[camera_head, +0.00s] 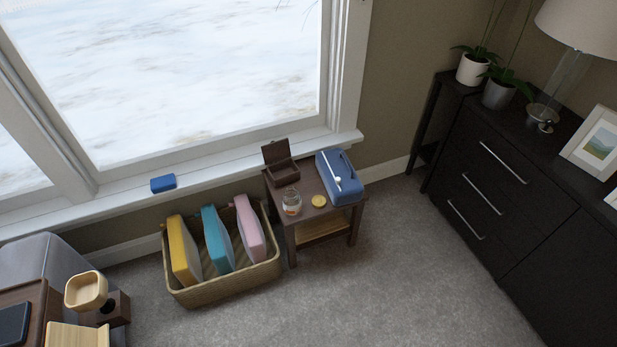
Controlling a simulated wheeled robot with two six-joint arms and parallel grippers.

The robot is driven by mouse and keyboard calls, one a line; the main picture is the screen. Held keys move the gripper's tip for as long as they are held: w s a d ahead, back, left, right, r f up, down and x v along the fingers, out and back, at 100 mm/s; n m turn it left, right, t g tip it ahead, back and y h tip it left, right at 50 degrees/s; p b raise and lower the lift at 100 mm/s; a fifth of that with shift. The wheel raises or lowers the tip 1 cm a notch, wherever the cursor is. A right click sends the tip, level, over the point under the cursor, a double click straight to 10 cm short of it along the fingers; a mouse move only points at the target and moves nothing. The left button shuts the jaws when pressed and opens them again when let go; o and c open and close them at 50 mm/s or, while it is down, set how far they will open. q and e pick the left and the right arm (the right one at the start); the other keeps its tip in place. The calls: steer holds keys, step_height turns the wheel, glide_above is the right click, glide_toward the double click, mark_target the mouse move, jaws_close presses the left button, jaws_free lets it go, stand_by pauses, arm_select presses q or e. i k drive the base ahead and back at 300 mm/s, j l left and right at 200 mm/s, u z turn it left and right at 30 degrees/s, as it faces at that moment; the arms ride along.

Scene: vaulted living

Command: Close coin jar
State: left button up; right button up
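A small clear glass jar (292,202) stands upright on a small dark wooden side table (318,221), near its left front corner. Something brownish shows low inside it; single coins are too small to tell. Its top looks uncovered. A round yellow-gold lid (319,201) lies flat on the table just right of the jar, apart from it. Neither of my grippers is in view.
A dark open box (284,174) and a blue case (339,178) share the table top. A wicker basket (224,286) with yellow, teal and pink cases stands left of the table. A black dresser (494,189) is at the right. Carpet in front is clear.

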mark_target(292, 199)
steer(key=i+j, duration=0.25)
steer(key=i, duration=0.2)
steer(key=i+j, duration=0.25)
steer(key=i, duration=0.15)
steer(key=z, duration=0.05)
